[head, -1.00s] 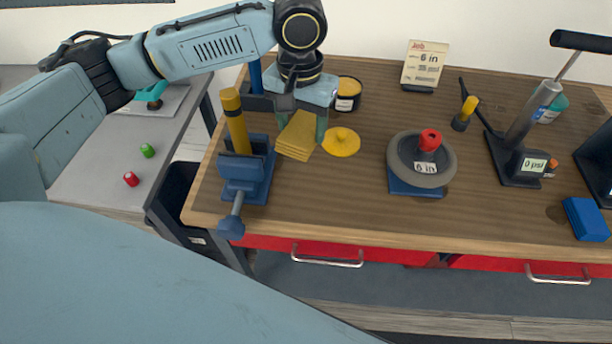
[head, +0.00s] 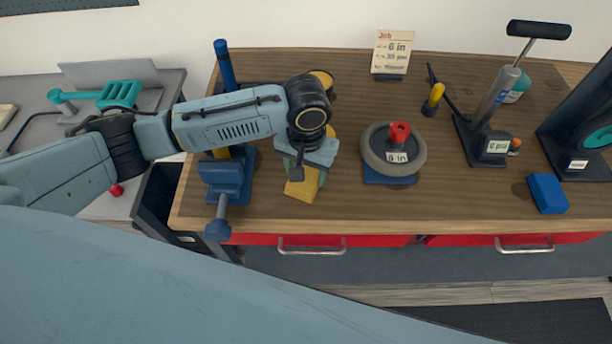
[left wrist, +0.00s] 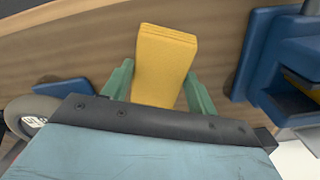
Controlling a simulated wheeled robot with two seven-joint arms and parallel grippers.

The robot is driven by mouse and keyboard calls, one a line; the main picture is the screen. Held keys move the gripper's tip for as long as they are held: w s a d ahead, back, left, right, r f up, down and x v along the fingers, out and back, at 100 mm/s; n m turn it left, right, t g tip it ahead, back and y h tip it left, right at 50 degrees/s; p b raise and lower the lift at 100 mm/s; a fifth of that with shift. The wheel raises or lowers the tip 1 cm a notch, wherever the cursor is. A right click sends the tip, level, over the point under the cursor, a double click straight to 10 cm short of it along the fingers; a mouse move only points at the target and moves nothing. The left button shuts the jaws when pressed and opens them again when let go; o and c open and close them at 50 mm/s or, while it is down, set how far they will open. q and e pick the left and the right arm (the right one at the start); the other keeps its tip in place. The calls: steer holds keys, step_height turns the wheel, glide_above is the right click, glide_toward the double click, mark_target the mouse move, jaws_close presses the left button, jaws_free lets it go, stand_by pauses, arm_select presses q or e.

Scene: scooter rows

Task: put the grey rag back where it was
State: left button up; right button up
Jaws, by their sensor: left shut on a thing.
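I see no grey rag in either view. My left gripper (head: 306,177) is over the front left part of the wooden bench, pointing down. It is shut on a yellow folded cloth (head: 301,190), which shows below the gripper. In the left wrist view the yellow cloth (left wrist: 166,55) lies between the two green fingers (left wrist: 160,88) and sticks out past them, over the wood. I cannot tell whether its lower end touches the bench. My right gripper is not in view.
A blue vise (head: 226,178) stands close left of the gripper. A grey wheel (head: 393,150) on a blue pad is to the right, with a pump (head: 496,112) and a blue block (head: 547,193) farther right. A job card (head: 391,53) stands behind. Bare wood lies right of the wheel.

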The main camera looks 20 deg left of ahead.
arm_select(q)
steer(key=shift+f, duration=1.4)
steer(key=o, duration=0.9)
steer(key=shift+f, duration=0.1)
step_height(320, 180, up, 12)
steer(key=shift+r+p, duration=0.15)
steer(key=shift+p, duration=0.45)
